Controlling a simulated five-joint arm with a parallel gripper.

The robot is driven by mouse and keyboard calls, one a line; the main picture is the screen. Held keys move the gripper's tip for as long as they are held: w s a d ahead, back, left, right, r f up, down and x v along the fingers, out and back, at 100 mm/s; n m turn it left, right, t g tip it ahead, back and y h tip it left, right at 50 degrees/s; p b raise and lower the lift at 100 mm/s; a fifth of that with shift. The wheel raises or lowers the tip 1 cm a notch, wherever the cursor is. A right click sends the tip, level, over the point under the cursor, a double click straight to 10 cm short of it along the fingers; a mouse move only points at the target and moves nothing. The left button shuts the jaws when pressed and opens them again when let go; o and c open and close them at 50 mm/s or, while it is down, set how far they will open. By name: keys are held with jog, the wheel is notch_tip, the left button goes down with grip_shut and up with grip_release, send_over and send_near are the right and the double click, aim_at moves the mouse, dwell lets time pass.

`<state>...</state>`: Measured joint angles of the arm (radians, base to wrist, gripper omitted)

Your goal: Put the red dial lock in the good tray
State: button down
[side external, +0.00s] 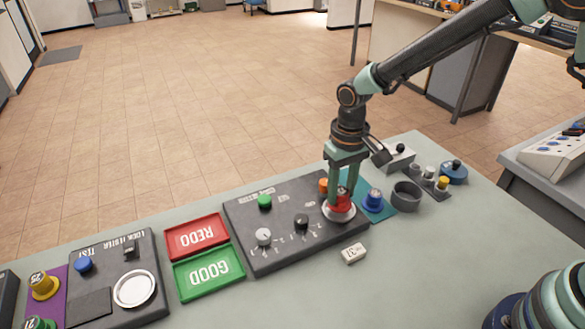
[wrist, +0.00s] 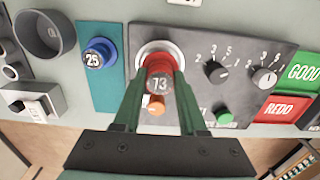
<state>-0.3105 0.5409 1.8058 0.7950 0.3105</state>
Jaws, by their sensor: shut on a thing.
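The red dial lock (side external: 340,201) stands at the round silver seat (side external: 336,214) on the right end of the dark panel. My gripper (side external: 343,190) points down and is shut on it. I cannot tell whether the lock still touches the seat. The green GOOD tray (side external: 209,273) lies left of the panel, and its visible floor is empty. It also shows at the right edge of the wrist view (wrist: 304,72).
The red REDO tray (side external: 197,237) lies behind the GOOD tray. The dark panel (side external: 285,257) carries knobs and buttons. A blue lock (side external: 373,200) marked 25 stands on a teal mat, beside a grey cup (side external: 406,195). A small white block (side external: 354,253) lies in front.

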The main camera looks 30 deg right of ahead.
jog(key=shift+r, duration=1.3)
jog(key=w+a+n, duration=0.1)
jog(key=a, duration=0.3)
jog(key=a+n, duration=0.1)
jog(key=a, duration=0.3)
jog(key=w+a, duration=0.1)
jog(key=a, duration=0.3)
jog(key=shift+w+a+n, duration=0.2)
jog(key=shift+w+n, duration=0.15)
jog(key=shift+n, duration=0.05)
jog(key=shift+s+a+f+n, duration=0.55)
jog(key=shift+a+f, duration=0.3)
jog(key=shift+a, duration=1.5)
jog(key=shift+s+a+f+n, duration=0.5)
jog(key=shift+a+f, duration=0.3)
jog(key=shift+a, duration=1.55)
jog(key=shift+s+a+f+n, duration=0.5)
jog(key=shift+a+f, duration=0.35)
jog(key=shift+a, duration=1.5)
jog(key=shift+f, duration=0.55)
jog(key=shift+f, duration=0.35)
jog(key=shift+f, duration=0.3)
